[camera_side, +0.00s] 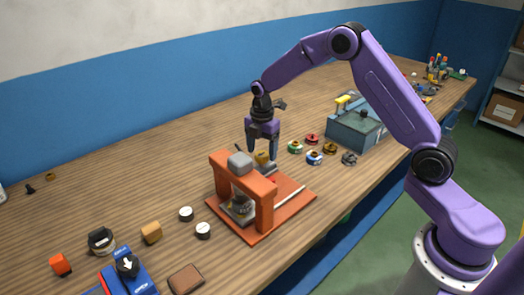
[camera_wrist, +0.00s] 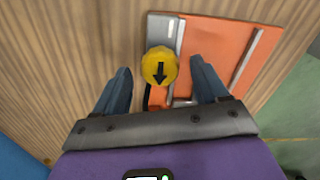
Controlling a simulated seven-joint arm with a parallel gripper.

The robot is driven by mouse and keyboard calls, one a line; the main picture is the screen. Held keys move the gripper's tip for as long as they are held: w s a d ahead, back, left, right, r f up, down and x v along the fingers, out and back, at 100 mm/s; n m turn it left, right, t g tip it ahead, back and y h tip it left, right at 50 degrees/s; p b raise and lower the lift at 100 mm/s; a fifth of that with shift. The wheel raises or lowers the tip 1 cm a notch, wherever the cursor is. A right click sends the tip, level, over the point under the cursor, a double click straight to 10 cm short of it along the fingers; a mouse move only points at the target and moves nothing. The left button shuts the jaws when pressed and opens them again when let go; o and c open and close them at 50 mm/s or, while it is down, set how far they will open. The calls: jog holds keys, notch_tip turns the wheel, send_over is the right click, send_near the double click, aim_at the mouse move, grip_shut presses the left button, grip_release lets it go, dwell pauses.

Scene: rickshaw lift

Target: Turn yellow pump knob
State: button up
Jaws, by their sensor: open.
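The yellow pump knob (camera_wrist: 159,66) is round with a scalloped edge and a black arrow pointing toward the bottom of the wrist view. In the side view the yellow knob (camera_side: 262,157) sits behind the orange frame, partly hidden by it. My gripper (camera_side: 262,155) is above it, fingers pointing down. In the wrist view my gripper (camera_wrist: 160,78) is open, with one dark blue finger on each side of the knob and a gap to both. I cannot tell how far the fingertips are above the knob.
Several coloured rings (camera_side: 314,158) and a grey-green box (camera_side: 352,128) lie to the right. The table behind is clear.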

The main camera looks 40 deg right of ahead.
jog(key=shift+f, duration=0.5)
jog(key=c, duration=1.1)
jog(key=shift+o, duration=0.2)
